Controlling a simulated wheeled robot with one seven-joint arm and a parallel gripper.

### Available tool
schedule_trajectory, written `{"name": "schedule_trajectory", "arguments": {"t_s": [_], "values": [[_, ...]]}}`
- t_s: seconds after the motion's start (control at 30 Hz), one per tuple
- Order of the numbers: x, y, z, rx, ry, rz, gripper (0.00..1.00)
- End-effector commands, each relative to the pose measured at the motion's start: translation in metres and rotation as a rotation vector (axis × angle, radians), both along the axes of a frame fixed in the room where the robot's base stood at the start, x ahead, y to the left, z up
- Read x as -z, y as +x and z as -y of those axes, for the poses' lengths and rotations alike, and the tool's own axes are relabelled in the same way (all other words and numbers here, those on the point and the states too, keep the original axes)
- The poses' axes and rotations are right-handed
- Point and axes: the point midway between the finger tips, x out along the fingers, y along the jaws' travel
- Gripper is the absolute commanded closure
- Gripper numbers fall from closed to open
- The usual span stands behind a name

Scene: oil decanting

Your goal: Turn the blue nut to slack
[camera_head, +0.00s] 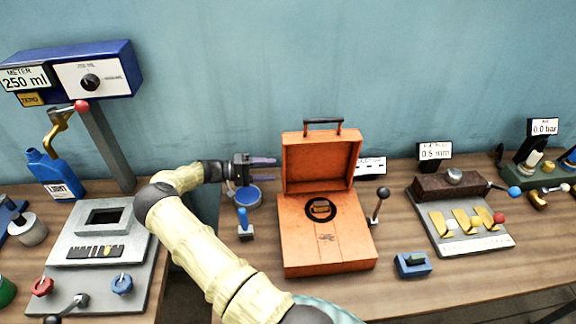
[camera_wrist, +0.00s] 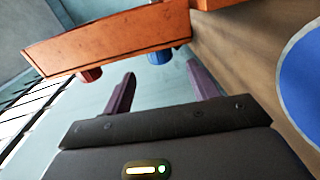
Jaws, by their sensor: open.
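In the wrist view a small blue nut (camera_wrist: 160,57) sticks out from the side of an orange panel (camera_wrist: 110,40), with a red nut (camera_wrist: 90,74) beside it. The panel appears to be the raised lid of the orange case (camera_head: 322,163); the head view does not show these nuts. My gripper (camera_head: 274,161) is left of the lid, above the bench, its purple fingers pointing right. In the wrist view my open, empty fingers (camera_wrist: 161,72) have the blue nut beyond and between their tips, apparently apart from it.
A round blue-topped object (camera_head: 247,197) stands just below my gripper, near a blue-handled tool (camera_head: 245,224). The teal wall (camera_head: 230,80) is behind. A grey panel (camera_head: 70,268) at left has a red knob (camera_head: 42,286) and blue knob (camera_head: 122,285).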

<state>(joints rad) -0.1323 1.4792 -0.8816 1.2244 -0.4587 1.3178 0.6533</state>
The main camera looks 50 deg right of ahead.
Motion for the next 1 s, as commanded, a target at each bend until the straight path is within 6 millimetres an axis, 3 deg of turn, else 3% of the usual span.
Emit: {"name": "schedule_trajectory", "arguments": {"t_s": [0.4, 0.77, 1.0], "values": [[0.002, -0.041, 0.050, 0.001, -0.001, -0.001, 0.41], [0.005, -0.045, 0.055, 0.000, -0.001, 0.001, 0.41], [0.005, -0.044, 0.054, 0.000, 0.000, 0.001, 0.85]]}}
